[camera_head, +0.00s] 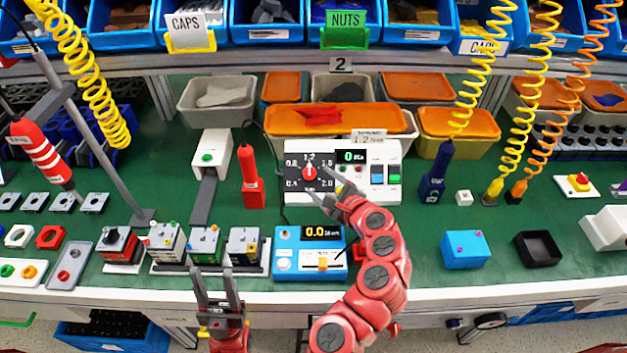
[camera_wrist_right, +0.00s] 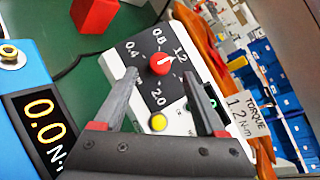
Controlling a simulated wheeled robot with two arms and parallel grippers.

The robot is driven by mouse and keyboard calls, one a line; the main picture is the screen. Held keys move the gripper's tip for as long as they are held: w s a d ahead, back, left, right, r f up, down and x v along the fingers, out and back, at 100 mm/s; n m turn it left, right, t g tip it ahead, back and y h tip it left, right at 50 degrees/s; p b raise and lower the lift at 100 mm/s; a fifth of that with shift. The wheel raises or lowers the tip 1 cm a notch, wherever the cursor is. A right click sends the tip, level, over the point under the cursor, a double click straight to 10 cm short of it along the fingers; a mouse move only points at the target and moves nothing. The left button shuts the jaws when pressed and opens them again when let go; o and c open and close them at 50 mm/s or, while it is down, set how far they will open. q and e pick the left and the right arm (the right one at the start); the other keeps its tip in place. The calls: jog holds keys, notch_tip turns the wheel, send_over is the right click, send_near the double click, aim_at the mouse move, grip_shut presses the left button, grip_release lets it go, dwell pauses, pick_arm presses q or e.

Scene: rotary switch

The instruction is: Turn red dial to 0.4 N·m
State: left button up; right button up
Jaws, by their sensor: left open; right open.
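The red dial (camera_head: 309,172) sits on a black face marked with numbers, on the white control box (camera_head: 376,152). In the right wrist view the red dial (camera_wrist_right: 160,63) shows a white pointer mark towards 1.2, and the label (camera_wrist_right: 240,105) reads TORQUE 1.2 N·m. My right gripper (camera_head: 324,183) is open at the dial; in the wrist view its fingertips (camera_wrist_right: 161,70) are on either side of the dial. I cannot tell whether they touch it. My left gripper (camera_head: 213,275) is open and empty at the table's front edge, away from the box.
A blue meter (camera_head: 309,262) reading 0.0 stands in front of the box. A red tool (camera_head: 252,178) stands upright left of the box. Small switch blocks (camera_head: 205,244) stand near the left gripper.

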aim_at(310, 174)
jog(key=shift+x, duration=2.35)
jog(key=shift+c, duration=0.2)
grip_shut()
